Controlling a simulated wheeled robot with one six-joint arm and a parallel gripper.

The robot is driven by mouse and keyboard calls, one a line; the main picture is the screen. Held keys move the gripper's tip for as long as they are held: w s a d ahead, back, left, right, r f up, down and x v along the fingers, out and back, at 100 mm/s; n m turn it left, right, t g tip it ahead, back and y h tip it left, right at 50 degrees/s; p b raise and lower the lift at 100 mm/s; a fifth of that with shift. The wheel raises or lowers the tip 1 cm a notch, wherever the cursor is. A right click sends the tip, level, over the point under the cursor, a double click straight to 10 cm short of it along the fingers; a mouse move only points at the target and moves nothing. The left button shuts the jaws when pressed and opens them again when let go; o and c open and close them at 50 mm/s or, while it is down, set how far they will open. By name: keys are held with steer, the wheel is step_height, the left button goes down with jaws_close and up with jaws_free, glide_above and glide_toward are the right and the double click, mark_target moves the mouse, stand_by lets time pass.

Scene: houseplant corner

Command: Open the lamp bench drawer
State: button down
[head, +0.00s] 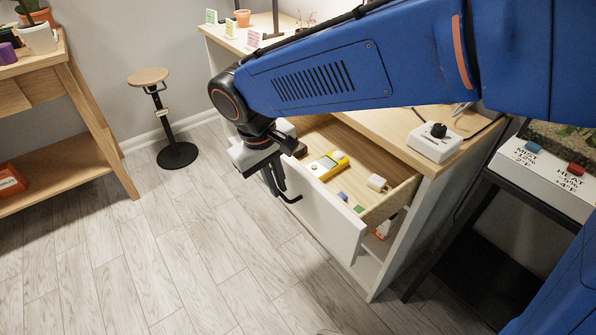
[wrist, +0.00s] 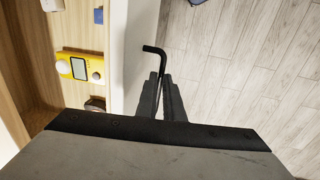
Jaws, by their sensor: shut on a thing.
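The lamp bench drawer (head: 322,215) has a white front and stands pulled out of the wooden bench, with its inside in view. The drawer front also shows in the wrist view (wrist: 128,50). A black bar handle (wrist: 154,50) sticks out beside the front. My gripper (head: 280,192) is at the drawer's outer face and is shut on the handle; in the wrist view its two fingers (wrist: 162,85) close around the handle's near part. Inside the drawer lie a yellow meter (head: 328,165), a whitish block (head: 377,182) and small blue and green pieces.
A white box with a black knob (head: 435,141) sits on the bench top (head: 405,125). A stool (head: 160,110) stands at the back left, near a wooden shelf (head: 70,75). A dark stand with labelled buttons (head: 545,160) is at the right. Floor before the drawer is clear.

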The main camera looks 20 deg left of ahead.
steer(key=shift+s+a, duration=1.05)
steer(key=shift+s, duration=0.25)
steer(key=c, duration=1.9)
jaws_free()
steer(key=shift+r, duration=0.1)
step_height(320, 180, up, 17)
steer(key=s+a, duration=0.2)
steer(key=shift+s, duration=0.3)
steer(key=shift+d, duration=0.1)
